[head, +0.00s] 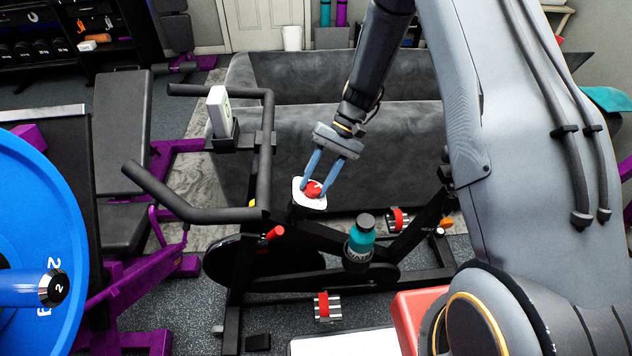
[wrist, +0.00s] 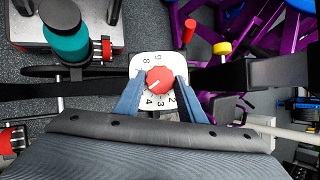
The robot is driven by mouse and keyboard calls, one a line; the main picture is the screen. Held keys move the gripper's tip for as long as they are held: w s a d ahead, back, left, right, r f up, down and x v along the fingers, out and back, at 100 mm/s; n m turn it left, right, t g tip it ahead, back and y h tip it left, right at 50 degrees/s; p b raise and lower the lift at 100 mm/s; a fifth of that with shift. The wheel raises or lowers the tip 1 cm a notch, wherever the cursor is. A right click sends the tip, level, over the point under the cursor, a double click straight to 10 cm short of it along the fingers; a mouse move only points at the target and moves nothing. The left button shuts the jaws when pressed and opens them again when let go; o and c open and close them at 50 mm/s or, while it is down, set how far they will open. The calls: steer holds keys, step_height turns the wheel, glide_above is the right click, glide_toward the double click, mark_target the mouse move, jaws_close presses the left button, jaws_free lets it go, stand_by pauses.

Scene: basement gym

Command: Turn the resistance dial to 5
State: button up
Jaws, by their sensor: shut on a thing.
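The resistance dial is a red knob (head: 313,189) on a white numbered plate (head: 299,201), mounted on the black exercise bike. In the wrist view the red knob (wrist: 159,79) sits between the two blue fingers of my gripper (wrist: 160,87). The fingers are shut on its sides. A white mark on the knob points to the lower left, beyond the 4. The figure it points at is hard to read there, close to the left finger. The 2, 3, 4, 8 and 9 show on the plate. My gripper (head: 315,187) reaches down from above in the head view.
A handlebar (head: 190,207) and white device (head: 219,110) are left of the dial. A teal bottle (head: 361,237) stands on the bike just below right. A blue weight plate (head: 30,250) fills the left edge. A grey sofa (head: 240,150) is behind.

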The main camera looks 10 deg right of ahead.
steer(key=shift+m, duration=0.4)
steer(key=o, duration=1)
steer(key=shift+o, duration=0.2)
steer(key=b+v, duration=0.2)
steer(key=v, duration=0.6)
steer(key=shift+s+d+f, duration=0.1)
steer(key=s+d+r+n+t+h, duration=0.1)
steer(key=s+d+r+t+h, duration=0.1)
steer(key=s, duration=0.7)
steer(key=s+d+r+n+t+h, duration=0.1)
steer(key=s+d+r+t+h, duration=0.2)
steer(key=s+d+r, duration=0.3)
steer(key=s+r+h, duration=0.1)
steer(key=s, duration=0.2)
steer(key=shift+s+d+r+t, duration=0.15)
steer(key=shift+s+d+t, duration=0.15)
steer(key=shift+s+d, duration=0.1)
